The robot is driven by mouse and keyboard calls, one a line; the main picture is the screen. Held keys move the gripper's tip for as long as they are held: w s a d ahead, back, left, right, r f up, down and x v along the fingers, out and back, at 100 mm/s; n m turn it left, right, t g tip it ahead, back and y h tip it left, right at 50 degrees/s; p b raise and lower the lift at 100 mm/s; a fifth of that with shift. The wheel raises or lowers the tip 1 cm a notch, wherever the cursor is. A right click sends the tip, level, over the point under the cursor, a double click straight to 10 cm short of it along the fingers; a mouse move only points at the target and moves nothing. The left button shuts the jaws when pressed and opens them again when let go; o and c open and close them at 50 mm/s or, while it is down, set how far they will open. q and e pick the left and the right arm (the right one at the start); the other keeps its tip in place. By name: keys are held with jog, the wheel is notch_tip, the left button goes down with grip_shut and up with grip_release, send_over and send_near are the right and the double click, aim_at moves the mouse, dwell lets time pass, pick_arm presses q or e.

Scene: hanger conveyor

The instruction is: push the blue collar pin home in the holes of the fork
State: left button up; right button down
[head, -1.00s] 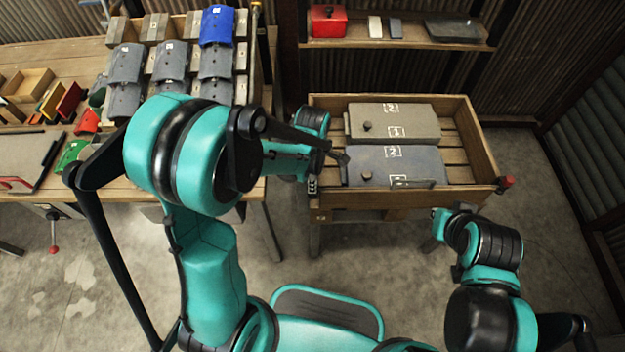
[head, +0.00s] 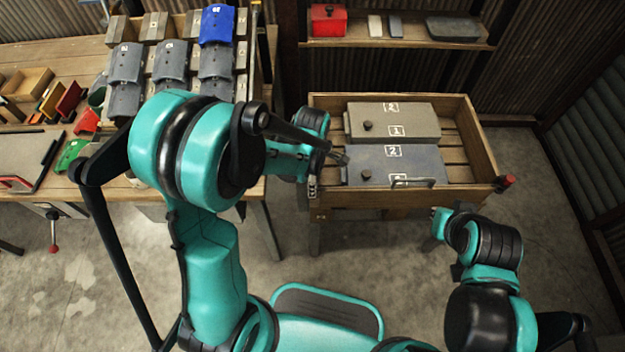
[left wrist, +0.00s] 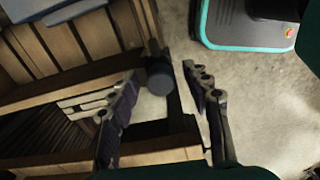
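My left gripper (left wrist: 159,72) is open, with its fingers apart on either side of a dark round knob (left wrist: 160,80) at the crate's corner. The knob may be the blue collar pin's head, but its colour looks nearly black here. Neither finger clearly touches it. My right gripper (head: 440,222) is off to the right, in front of the crate, too small to read.
The wooden crate (head: 400,199) holds two grey numbered blocks (head: 395,122) (head: 410,165). A red knob (head: 506,182) is on its right front corner. A workbench (head: 45,195) with grey and blue curved plates stands left. A shelf (head: 410,43) is behind.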

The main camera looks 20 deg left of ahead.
pick_arm(q)
notch_tip(320, 180, up, 12)
dwell(0.6)
dwell(0.5)
jog(key=s+a+r+m+t, duration=0.2)
jog(key=s+m, duration=0.3)
jog(key=m, duration=0.5)
jog(key=s+a+r+m+t, duration=0.2)
jog(key=s+m+t, duration=0.3)
jog(key=m, duration=0.5)
jog(key=shift+s+a+r, duration=0.15)
jog(key=shift+a, duration=0.2)
